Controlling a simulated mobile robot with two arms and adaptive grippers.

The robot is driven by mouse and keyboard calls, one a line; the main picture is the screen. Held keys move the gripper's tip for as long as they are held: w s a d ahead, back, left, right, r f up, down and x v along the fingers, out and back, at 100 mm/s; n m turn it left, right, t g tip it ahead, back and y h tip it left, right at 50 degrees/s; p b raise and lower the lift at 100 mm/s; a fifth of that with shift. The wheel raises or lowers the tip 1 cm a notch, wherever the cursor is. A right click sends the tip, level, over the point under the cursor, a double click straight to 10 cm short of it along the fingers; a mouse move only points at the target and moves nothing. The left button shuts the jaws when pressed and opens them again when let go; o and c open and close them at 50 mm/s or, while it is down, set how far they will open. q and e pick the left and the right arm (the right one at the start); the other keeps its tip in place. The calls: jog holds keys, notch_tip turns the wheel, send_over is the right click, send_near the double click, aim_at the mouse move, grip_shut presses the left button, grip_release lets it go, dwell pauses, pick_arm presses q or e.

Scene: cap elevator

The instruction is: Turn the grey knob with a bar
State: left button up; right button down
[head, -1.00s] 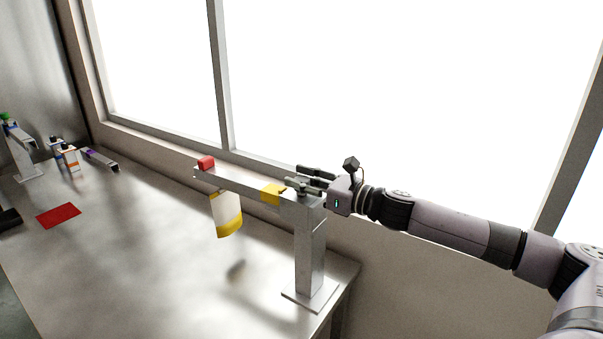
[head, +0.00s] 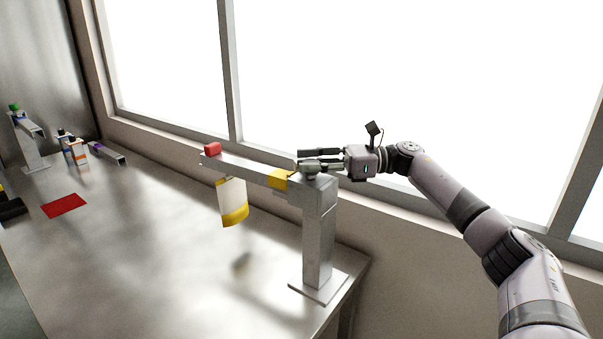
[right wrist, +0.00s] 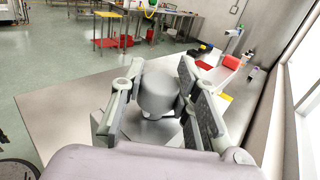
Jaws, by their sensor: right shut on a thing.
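The grey knob (right wrist: 157,92) shows in the right wrist view as a rounded grey body between my fingers. In the head view it sits on top of the post of a metal stand (head: 318,240), mostly covered by the fingers. Its bar cannot be told apart from them. My right gripper (head: 318,160) is at the top of the post, reaching in from the right. It is shut on the knob, with one finger on each side in the right wrist view (right wrist: 160,105). My left gripper is not in view.
The stand's horizontal arm carries a yellow block (head: 281,180) and a red block (head: 212,149). A white and yellow tag (head: 232,200) hangs below. A red mat (head: 64,205) and small bottles (head: 74,150) are far left. The window wall (head: 400,215) is close behind.

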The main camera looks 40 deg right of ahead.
jog(key=shift+r+g, duration=0.15)
jog(key=shift+g, duration=0.15)
jog(key=c, duration=1.2)
grip_release()
notch_tip(320, 180, up, 10)
jog(key=shift+f, duration=0.1)
